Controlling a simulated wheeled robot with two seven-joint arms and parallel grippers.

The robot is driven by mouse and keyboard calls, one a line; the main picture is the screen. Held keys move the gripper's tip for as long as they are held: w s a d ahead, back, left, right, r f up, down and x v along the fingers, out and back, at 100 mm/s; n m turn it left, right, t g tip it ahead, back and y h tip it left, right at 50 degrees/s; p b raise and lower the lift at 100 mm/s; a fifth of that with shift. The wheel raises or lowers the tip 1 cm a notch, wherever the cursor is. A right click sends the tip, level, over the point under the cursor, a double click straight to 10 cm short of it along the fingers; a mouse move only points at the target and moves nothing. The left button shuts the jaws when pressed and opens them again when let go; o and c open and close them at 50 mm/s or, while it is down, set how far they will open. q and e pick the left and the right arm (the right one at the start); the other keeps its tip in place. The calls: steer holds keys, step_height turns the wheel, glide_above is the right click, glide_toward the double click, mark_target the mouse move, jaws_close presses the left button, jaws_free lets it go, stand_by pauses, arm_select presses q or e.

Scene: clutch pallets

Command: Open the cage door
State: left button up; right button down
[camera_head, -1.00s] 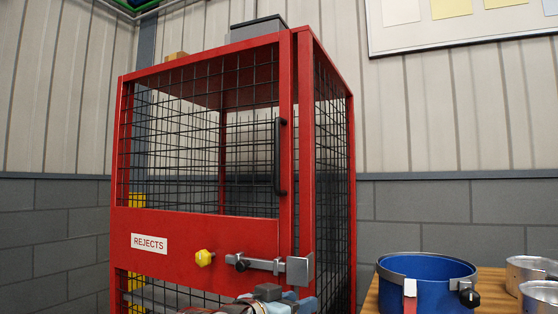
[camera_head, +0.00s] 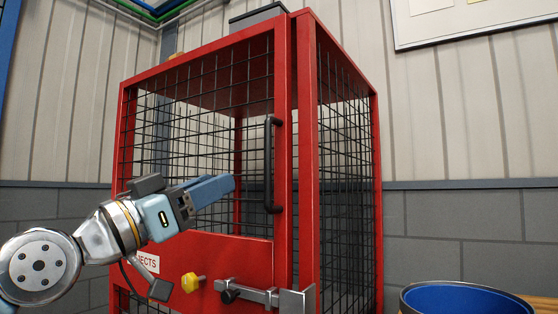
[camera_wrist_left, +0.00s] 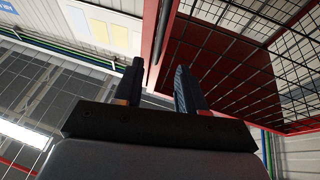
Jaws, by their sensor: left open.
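A black vertical handle (camera_head: 269,165) is on the door's right edge. Below it are a yellow knob (camera_head: 190,282) and a grey slide bolt (camera_head: 258,295) with a black knob, reaching a grey plate (camera_head: 297,301) on the post. I cannot tell whether the bolt is engaged. My left gripper (camera_head: 228,184) is open and empty, left of the handle and apart from it in the picture. Its spread fingers also show in the left wrist view (camera_wrist_left: 158,88). My right gripper is not in view.
A blue round tub (camera_head: 470,299) stands at the lower right, beside the cage. A grey box (camera_head: 257,17) sits on top of the cage. A grey block wall (camera_head: 450,238) is behind. My left arm partly covers the REJECTS label (camera_head: 147,262).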

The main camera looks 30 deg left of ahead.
mark_target(265, 161)
arm_select(q)
steer(key=p+x, duration=0.3)
steer(key=x, duration=0.9)
steer(key=shift+p, duration=0.3)
steer(key=shift+w+d+r, duration=0.1)
steer(key=shift+w+d, duration=0.1)
steer(key=shift+w, duration=0.3)
jaws_close()
